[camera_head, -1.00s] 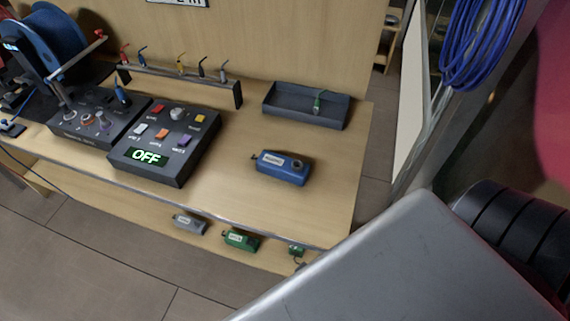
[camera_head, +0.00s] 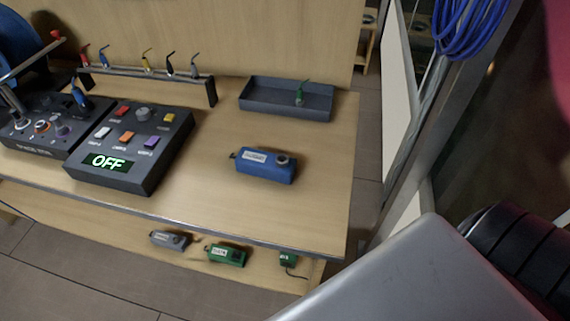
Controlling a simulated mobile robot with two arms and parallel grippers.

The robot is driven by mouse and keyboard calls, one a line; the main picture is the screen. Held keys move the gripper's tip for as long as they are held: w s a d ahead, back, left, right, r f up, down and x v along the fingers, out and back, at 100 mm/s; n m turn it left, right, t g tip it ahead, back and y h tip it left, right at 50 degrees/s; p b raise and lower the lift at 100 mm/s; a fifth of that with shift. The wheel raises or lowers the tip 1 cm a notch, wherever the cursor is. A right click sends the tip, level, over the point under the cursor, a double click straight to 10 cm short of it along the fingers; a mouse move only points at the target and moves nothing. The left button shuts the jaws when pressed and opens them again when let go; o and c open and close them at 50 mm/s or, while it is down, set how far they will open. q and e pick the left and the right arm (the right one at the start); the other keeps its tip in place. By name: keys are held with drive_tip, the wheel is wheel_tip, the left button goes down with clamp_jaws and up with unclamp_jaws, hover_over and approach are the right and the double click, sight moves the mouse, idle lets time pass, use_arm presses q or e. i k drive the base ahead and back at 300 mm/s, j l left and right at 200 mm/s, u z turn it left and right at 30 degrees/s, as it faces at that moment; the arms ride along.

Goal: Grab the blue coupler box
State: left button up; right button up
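The blue coupler box (camera_head: 265,167) sits on the wooden bench top (camera_head: 215,205), toward its right side and in front of a dark tray. It has a pale label on its front and a dark round fitting on top. Nothing touches it. A grey and black part of my own body fills the lower right corner. Neither of my grippers shows in this view.
A control panel reading OFF (camera_head: 132,150) stands left of the box. A dark tray (camera_head: 262,107) with a green-tipped item lies behind it. A grey box (camera_head: 170,239) and green boxes (camera_head: 227,255) sit on the lower shelf. Bench around the blue box is clear.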

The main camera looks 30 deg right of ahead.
sight(280, 169)
drive_tip(key=i+z, duration=0.2)
drive_tip(key=z, duration=0.3)
drive_tip(key=i+z, duration=0.15)
drive_tip(key=z, duration=0.35)
drive_tip(key=u, duration=0.1)
drive_tip(key=k+j, duration=0.05)
